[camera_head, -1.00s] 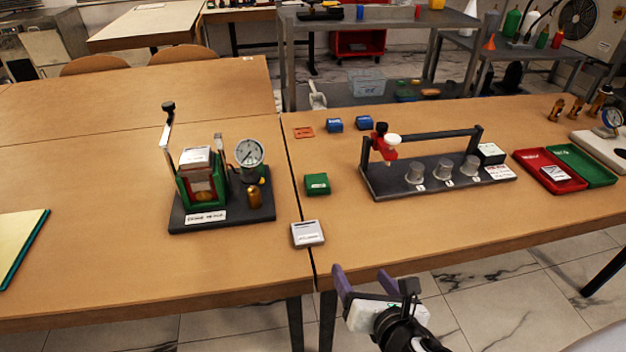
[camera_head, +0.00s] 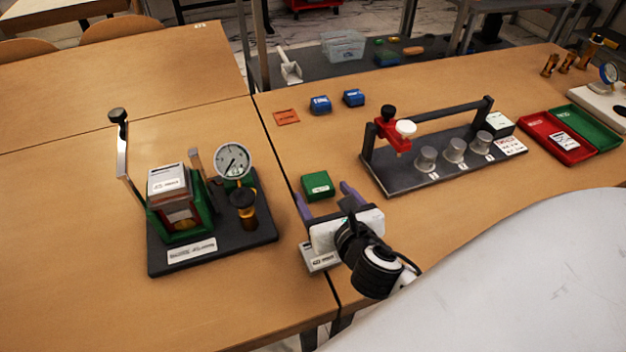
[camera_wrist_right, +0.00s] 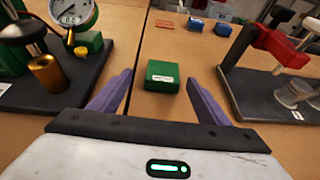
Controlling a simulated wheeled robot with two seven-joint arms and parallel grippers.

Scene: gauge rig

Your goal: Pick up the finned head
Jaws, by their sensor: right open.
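No part with clear fins shows, so I cannot tell for sure which thing is the finned head. A small green block (camera_head: 317,185) with a white label lies on the table near the seam. It also shows in the right wrist view (camera_wrist_right: 163,77), ahead between the two fingers. My right gripper (camera_head: 325,196) is open and empty, its purple fingers pointing at the green block from the near side. No contact with it can be made out. My left gripper is not in view.
A gauge stand (camera_head: 212,245) with a lever, dial and brass cylinder stands left. A dark rail fixture (camera_head: 400,184) with a red carriage and grey cups stands right. A light grey box (camera_head: 318,261) lies partly under my right gripper. Blue blocks (camera_head: 320,105) lie behind.

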